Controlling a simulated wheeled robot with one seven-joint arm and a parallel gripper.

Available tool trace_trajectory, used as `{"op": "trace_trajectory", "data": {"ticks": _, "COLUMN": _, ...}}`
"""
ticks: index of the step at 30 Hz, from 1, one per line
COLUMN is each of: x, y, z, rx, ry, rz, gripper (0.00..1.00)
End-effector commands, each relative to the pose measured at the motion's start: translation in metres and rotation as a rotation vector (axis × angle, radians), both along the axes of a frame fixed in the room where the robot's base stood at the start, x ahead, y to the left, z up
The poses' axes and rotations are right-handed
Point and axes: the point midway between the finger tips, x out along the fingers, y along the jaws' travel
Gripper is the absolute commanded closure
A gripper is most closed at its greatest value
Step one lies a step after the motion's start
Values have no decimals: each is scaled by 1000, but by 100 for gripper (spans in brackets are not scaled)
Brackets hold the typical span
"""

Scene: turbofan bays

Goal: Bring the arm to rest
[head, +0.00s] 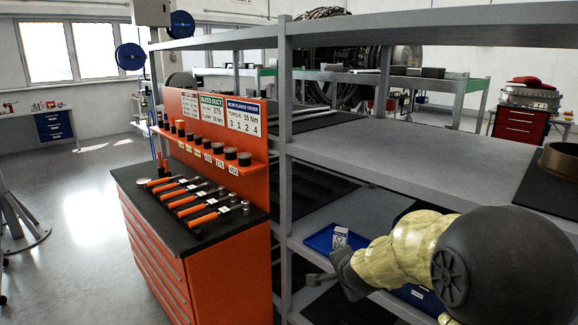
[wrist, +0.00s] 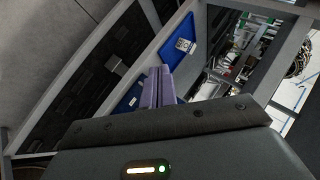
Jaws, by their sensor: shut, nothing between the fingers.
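My arm reaches in from the right in the head view, with its dark round joint and pale link in front of the grey shelf rack. My gripper (head: 318,281) is at the rack's lower shelf level, close to the upright and the blue tray (head: 322,238). In the wrist view my gripper's fingers (wrist: 158,86) are together, with nothing between them. The blue tray (wrist: 195,32) with a white tag on it lies beyond the fingertips. In the head view the fingertips are small and partly merge with the shelf behind.
The grey shelf rack (head: 440,165) fills the right side, with uprights and shelf edges close around my arm. An orange tool cabinet (head: 165,262) with torque wrenches stands left of it. A second blue tray (head: 415,298) is partly behind my arm.

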Motion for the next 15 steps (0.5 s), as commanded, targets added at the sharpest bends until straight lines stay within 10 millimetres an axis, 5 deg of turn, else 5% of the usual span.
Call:
{"op": "trace_trajectory", "data": {"ticks": 9, "x": -176, "y": -11, "z": -32, "rx": -502, "ry": 391, "rz": 781, "gripper": 100}}
{"op": "trace_trajectory", "data": {"ticks": 12, "x": -213, "y": -19, "z": -37, "rx": -579, "ry": 470, "rz": 938, "gripper": 100}}
{"op": "trace_trajectory", "data": {"ticks": 15, "x": -229, "y": -24, "z": -41, "rx": -609, "ry": 506, "rz": 1009, "gripper": 100}}
